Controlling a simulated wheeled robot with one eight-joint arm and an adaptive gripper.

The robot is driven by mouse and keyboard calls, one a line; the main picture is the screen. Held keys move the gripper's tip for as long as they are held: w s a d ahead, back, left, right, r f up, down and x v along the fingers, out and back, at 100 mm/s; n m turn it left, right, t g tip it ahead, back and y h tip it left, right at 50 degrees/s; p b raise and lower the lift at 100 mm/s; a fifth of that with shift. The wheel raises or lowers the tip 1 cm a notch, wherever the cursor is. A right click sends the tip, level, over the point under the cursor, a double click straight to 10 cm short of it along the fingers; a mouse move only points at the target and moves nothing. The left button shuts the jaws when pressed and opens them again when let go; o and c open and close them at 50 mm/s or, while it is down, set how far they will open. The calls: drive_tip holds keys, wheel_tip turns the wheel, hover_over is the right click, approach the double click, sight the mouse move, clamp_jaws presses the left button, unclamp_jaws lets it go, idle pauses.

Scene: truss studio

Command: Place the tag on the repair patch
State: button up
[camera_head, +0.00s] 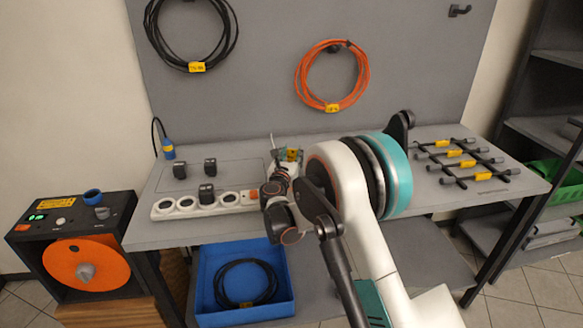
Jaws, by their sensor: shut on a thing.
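My gripper (284,170) is over the middle of the workbench, behind the power strip's right end, and is largely hidden by my own arm. It appears shut on a small yellow thing (292,155), probably the tag, with some green beside it. The fingertips are too small and covered to show the grip clearly. I cannot make out the repair patch; my arm covers much of the bench there.
A white power strip (220,201) and several black plugs (209,166) are left of my gripper. A rack of yellow-tagged cables (466,163) lies right. Black (197,66) and orange (334,106) coils hang behind. A blue bin (207,282) stands below; an orange-reel box (82,264) is left.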

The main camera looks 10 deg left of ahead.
sight(293, 161)
drive_tip(key=shift+f+b, duration=0.65)
drive_tip(key=shift+f, duration=1.3)
drive_tip(key=shift+f, duration=0.15)
drive_tip(key=o, duration=0.9)
drive_tip(key=s+p, duration=0.1)
drive_tip(key=s, duration=0.3)
drive_tip(key=s+a+p, duration=0.1)
drive_tip(key=s, duration=0.3)
drive_tip(key=s+p, duration=0.2)
drive_tip(key=s, duration=0.2)
drive_tip(key=shift+a, duration=0.15)
